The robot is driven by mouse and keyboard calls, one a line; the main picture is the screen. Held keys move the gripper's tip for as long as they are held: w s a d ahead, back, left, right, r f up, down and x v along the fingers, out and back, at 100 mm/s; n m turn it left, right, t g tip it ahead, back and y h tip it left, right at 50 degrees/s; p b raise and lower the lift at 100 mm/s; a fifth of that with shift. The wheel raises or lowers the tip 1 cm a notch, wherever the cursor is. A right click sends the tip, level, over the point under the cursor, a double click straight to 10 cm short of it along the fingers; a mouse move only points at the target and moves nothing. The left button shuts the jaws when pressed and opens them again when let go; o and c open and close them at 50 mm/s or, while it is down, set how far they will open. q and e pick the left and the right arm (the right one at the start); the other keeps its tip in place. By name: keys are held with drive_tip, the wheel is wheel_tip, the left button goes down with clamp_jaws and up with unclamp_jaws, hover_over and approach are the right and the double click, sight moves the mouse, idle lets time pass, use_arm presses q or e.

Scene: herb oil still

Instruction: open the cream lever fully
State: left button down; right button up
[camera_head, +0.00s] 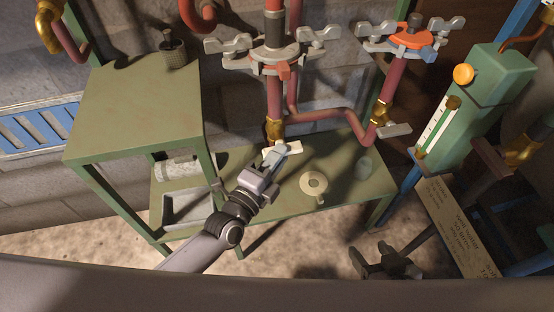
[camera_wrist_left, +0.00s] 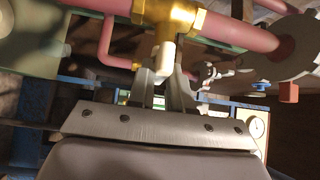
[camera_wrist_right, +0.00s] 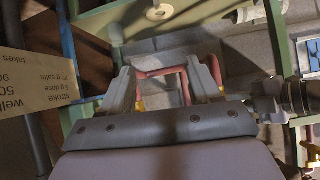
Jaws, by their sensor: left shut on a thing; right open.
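The cream lever (camera_head: 295,147) sits at the foot of the left red pipe, just below a brass valve (camera_head: 274,129). My left gripper (camera_head: 277,153) is shut on it. In the left wrist view the lever (camera_wrist_left: 164,56) comes down from the brass valve body (camera_wrist_left: 172,18) to between the fingers (camera_wrist_left: 163,88), which hide part of it. My right gripper (camera_head: 387,258) is open and empty, low at the front right, away from the pipes. Its spread fingers (camera_wrist_right: 162,88) also show in the right wrist view.
A second brass valve with a pale lever (camera_head: 396,130) stands to the right. A taller green table (camera_head: 135,105) is at left, a green gauge box (camera_head: 480,95) at right.

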use_arm(q)
drive_tip(key=shift+d+f+n+t+b, duration=0.1)
drive_tip(key=shift+f+n+t+b, duration=0.15)
drive_tip(key=shift+n+t+b, duration=1.45)
drive_tip(key=shift+d+f+n+t+b, duration=0.1)
drive_tip(key=shift+f+n+t+b, duration=0.35)
drive_tip(key=shift+n+b, duration=1.35)
use_arm(e)
drive_tip(key=shift+n+t+y, duration=0.4)
drive_tip(key=shift+w+a+f+b, duration=0.25)
drive_tip(key=shift+a+f, duration=0.1)
drive_tip(key=shift+f, duration=0.5)
drive_tip(key=shift+w+a+f+b, duration=0.1)
drive_tip(key=shift+w+a+f, duration=0.2)
drive_tip(key=shift+f, duration=0.5)
drive_tip(key=shift+w+a+f+b, duration=0.2)
drive_tip(key=shift+a+f, duration=0.2)
drive_tip(key=shift+f, duration=0.45)
use_arm(q)
drive_tip(key=shift+r+m, duration=0.2)
drive_tip(key=shift+m, duration=0.4)
drive_tip(key=c, duration=1.1)
unclamp_jaws()
use_arm(e)
drive_tip(key=shift+s, duration=0.1)
use_arm(q)
drive_tip(key=shift+a, duration=0.1)
